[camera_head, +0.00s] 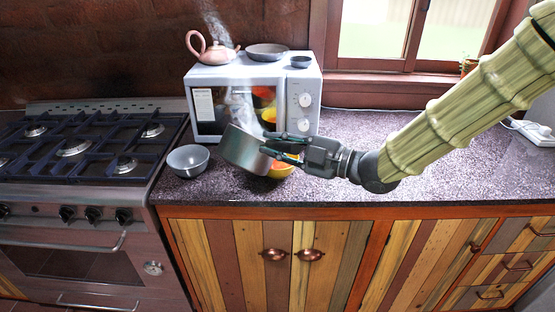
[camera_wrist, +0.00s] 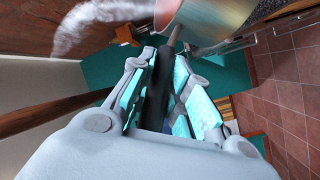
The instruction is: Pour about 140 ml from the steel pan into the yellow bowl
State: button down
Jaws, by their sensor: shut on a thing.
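The steel pan (camera_head: 245,151) is tilted in the air in front of the microwave, and steam rises near it. My gripper (camera_head: 287,147) is shut on the pan's dark handle. In the wrist view my gripper (camera_wrist: 160,85) has its fingers on both sides of the handle (camera_wrist: 159,90), and part of the steel pan (camera_wrist: 215,18) shows at the top. The yellow bowl (camera_head: 281,171) stands on the counter beneath and just right of the pan, partly hidden by the pan and gripper. Orange shows inside it. I cannot see the pan's contents or a clear stream.
A grey bowl (camera_head: 188,161) stands on the counter left of the pan. Behind is a microwave (camera_head: 203,75) with a pink teapot (camera_head: 212,49), a grey dish (camera_head: 267,50) and a small dark bowl (camera_head: 300,62) on top. A stove (camera_head: 75,165) is at left.

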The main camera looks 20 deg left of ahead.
jog(key=shift+s+a+f+n+h+b, duration=0.1)
jog(key=shift+s+a+f+n+b, duration=0.25)
jog(key=shift+s+b, duration=0.3)
jog(key=shift+s+a+f+n+h+b, duration=0.1)
jog(key=shift+s+a+f+n+b, duration=0.25)
jog(key=shift+b, duration=0.55)
jog(key=shift+s+a+f+n+h+b, duration=0.1)
jog(key=shift+s+a+f+n+b, duration=0.1)
jog(key=shift+s+f+n+b, duration=0.4)
jog(key=shift+r, duration=0.1)
jog(key=shift+s, duration=0.1)
jog(key=s+a+f+n+h+b, duration=0.1)
jog(key=s+f+n+b, duration=0.1)
jog(key=b, duration=0.5)
jog(key=s+a+f+n+t+b, duration=0.1)
jog(key=s+a+f+n+b, duration=0.1)
jog(key=s+f+b, duration=0.2)
jog(key=shift+s+a+f+h+b, duration=0.15)
jog(key=shift+a+f+h+b, duration=0.2)
jog(key=shift+f+b, duration=1.35)
